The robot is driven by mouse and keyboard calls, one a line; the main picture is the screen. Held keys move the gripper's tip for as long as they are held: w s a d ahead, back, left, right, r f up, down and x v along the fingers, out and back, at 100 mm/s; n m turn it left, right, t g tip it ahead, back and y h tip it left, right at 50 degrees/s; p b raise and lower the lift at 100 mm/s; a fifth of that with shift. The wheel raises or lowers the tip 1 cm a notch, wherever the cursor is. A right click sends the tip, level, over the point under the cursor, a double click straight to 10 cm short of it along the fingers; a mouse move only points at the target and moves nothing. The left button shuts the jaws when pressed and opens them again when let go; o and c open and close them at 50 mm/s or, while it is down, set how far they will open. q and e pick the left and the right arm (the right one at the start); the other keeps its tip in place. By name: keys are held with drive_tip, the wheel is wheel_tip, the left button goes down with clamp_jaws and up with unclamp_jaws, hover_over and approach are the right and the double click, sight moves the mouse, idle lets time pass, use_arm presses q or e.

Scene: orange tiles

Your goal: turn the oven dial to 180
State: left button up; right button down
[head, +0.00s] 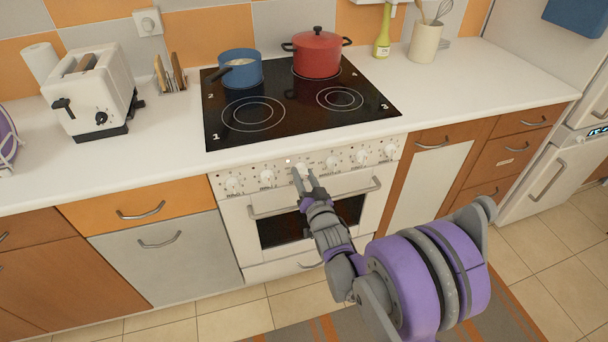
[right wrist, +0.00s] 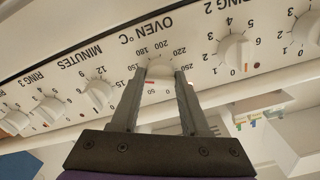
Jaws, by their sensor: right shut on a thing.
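The oven dial (right wrist: 160,71) is a round white knob under the label "OVEN °C" in the right wrist view. The numbers 180, 200, 220 and 250 show around its upper side, and 50 shows below it. In the head view it sits mid-panel on the white oven (head: 235,212), partly hidden by my gripper. My right gripper (right wrist: 160,80) is shut on the dial, one finger on each side; it also shows in the head view (head: 304,178). A small red mark shows between the fingers; I cannot tell the dial's exact setting. My left gripper is not in view.
Other knobs flank the dial, including the ring 2 knob (right wrist: 235,50) and the minutes knob (right wrist: 99,94). A blue pot (head: 240,72) and a red pot (head: 317,55) stand on the black hob (head: 290,122). The oven handle (head: 352,192) runs below the panel.

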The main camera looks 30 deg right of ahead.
drive_tip(key=m, duration=0.4)
drive_tip(key=shift+m+p, duration=0.3)
drive_tip(key=shift+p, duration=0.1)
drive_tip(key=m, duration=0.4)
drive_tip(key=shift+p, duration=0.35)
drive_tip(key=shift+m, duration=0.3)
drive_tip(key=shift+c, duration=2)
unclamp_jaws()
drive_tip(key=v, duration=1.1)
